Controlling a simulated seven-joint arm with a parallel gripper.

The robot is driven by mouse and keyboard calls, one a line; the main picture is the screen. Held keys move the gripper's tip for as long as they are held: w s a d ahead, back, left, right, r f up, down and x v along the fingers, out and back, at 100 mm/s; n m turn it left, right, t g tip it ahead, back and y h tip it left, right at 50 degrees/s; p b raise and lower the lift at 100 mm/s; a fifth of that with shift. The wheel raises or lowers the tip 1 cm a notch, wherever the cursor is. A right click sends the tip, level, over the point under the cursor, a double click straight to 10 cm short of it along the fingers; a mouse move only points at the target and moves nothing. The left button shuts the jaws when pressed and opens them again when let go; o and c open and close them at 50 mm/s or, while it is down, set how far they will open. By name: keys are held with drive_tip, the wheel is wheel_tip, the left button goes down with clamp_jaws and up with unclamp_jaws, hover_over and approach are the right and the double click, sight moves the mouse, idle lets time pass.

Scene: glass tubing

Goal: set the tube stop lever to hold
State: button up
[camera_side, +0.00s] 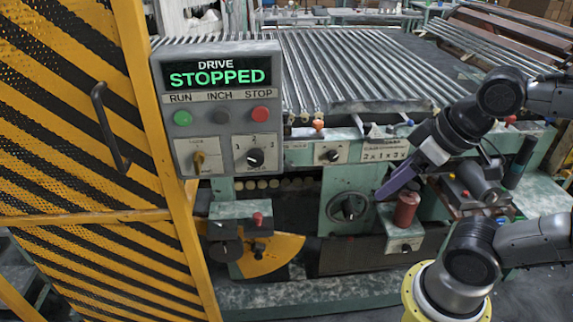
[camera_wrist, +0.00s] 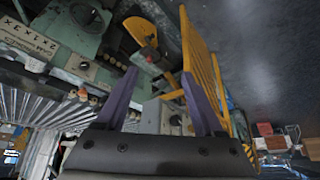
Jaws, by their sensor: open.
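A lever with a red knob (camera_side: 258,219) stands at a yellow quadrant plate (camera_side: 275,256) on the front of the green machine, low and left of centre. No label on it is readable, so I cannot tell for sure that it is the tube stop lever, or its setting. In the wrist view the red knob (camera_wrist: 150,57) and yellow plate (camera_wrist: 140,30) show beyond the fingertips. My gripper (camera_side: 384,195) has purple fingers and hangs in front of the machine, to the right of the lever and apart from it. In the wrist view my gripper (camera_wrist: 160,72) is open and empty.
A grey control box (camera_side: 218,108) reads DRIVE STOPPED. A yellow-black striped guard (camera_side: 75,120) stands at the left. A round dial (camera_side: 348,207) and a red cylinder (camera_side: 406,209) sit right of the lever. Glass tubes (camera_side: 340,65) lie across the machine top.

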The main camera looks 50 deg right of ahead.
drive_tip(key=shift+w, duration=0.3)
drive_tip(key=shift+c, duration=1.1)
drive_tip(key=w, duration=0.2)
drive_tip(key=w+f+n, duration=0.1)
drive_tip(key=w, duration=0.1)
drive_tip(key=w+n, duration=0.1)
drive_tip(key=w, duration=0.1)
drive_tip(key=shift+w+f+t, duration=0.15)
drive_tip(key=shift+t, duration=0.15)
drive_tip(key=c, duration=0.7)
drive_tip(key=w+f+n, duration=0.1)
drive_tip(key=w, duration=0.2)
drive_tip(key=w+d+f+n, duration=0.1)
drive_tip(key=w+f, duration=0.1)
drive_tip(key=w, duration=0.2)
drive_tip(key=w+f+n+t, duration=0.1)
drive_tip(key=w+f+n, duration=0.1)
drive_tip(key=w, duration=0.2)
drive_tip(key=shift+w+d, duration=0.1)
drive_tip(key=shift+d, duration=0.15)
clamp_jaws()
drive_tip(key=w+d+f+n+t+h, duration=0.2)
drive_tip(key=w+d+f+n+t, duration=0.1)
drive_tip(key=w+f+n, duration=0.3)
drive_tip(key=w+d+f+n+t+h, duration=0.2)
drive_tip(key=w+f+n+t+h, duration=0.1)
drive_tip(key=w+f+n, duration=0.4)
drive_tip(key=shift+w+d+f+t, duration=0.4)
drive_tip(key=shift+f+t, duration=0.1)
drive_tip(key=shift+f, duration=1.1)
